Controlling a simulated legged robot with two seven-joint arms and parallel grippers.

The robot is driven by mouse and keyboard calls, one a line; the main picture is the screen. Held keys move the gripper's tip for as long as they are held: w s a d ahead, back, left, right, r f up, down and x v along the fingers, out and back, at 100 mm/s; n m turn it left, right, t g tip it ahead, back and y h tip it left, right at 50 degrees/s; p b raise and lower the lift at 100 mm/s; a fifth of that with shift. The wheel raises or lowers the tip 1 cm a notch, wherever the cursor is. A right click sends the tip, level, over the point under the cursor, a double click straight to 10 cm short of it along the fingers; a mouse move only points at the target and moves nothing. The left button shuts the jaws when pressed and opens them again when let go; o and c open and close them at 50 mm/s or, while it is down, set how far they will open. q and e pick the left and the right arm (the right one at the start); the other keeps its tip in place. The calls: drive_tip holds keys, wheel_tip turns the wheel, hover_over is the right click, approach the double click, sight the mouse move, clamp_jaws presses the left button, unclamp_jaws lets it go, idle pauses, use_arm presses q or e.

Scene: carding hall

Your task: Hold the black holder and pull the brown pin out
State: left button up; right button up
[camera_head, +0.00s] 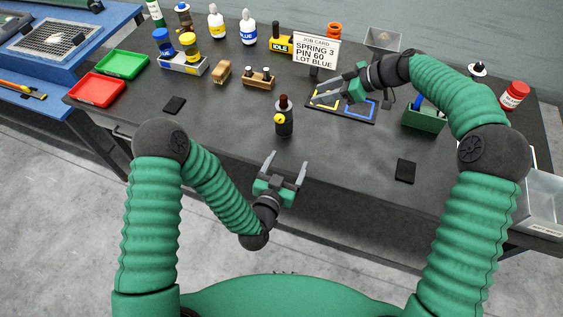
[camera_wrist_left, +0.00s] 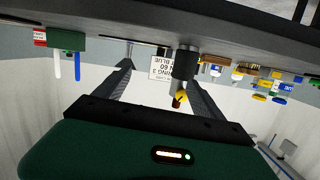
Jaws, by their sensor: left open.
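The black holder (camera_head: 284,125) stands upright near the front middle of the dark table, with a yellow knob (camera_head: 279,118) on its side. The brown pin (camera_head: 284,102) sticks up from its top. My left gripper (camera_head: 287,160) is open and empty in front of the holder, apart from it. The left wrist view is upside down; there the holder (camera_wrist_left: 186,64) and pin (camera_wrist_left: 177,104) show beyond the fingers, nearer the right one. My right gripper (camera_head: 316,99) is farther back over a marked mat (camera_head: 368,115); its jaw opening is unclear, and it holds nothing I can see.
Behind stand a job card (camera_head: 314,52), a wooden pin block (camera_head: 258,84) and a bottle rack (camera_head: 184,67). Red (camera_head: 97,90) and green (camera_head: 122,61) trays lie left. A green bin (camera_head: 425,119) is right. The table beside the holder is clear.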

use_arm(q)
drive_tip(key=a+r+n+t+y, duration=0.1)
drive_tip(key=a+n+t+y, duration=0.2)
drive_tip(key=a, duration=0.1)
approach(285, 123)
drive_tip(key=w, duration=0.4)
drive_tip(key=shift+w+d, duration=0.1)
drive_tip(key=shift+d, duration=0.15)
drive_tip(key=w, duration=0.4)
drive_tip(key=w+a, duration=0.1)
drive_tip(key=w, duration=0.2)
drive_tip(key=shift+w+d, duration=0.15)
drive_tip(key=shift+d, duration=0.6)
drive_tip(key=shift+c, duration=1.9)
drive_tip(key=shift+a, duration=0.45)
drive_tip(key=c, duration=1.2)
drive_tip(key=shift+d, duration=0.15)
clamp_jaws()
drive_tip(key=o, duration=0.9)
unclamp_jaws()
drive_tip(key=shift+d, duration=0.1)
clamp_jaws()
use_arm(e)
drive_tip(key=shift+w+a, duration=0.1)
drive_tip(key=shift+a, duration=0.95)
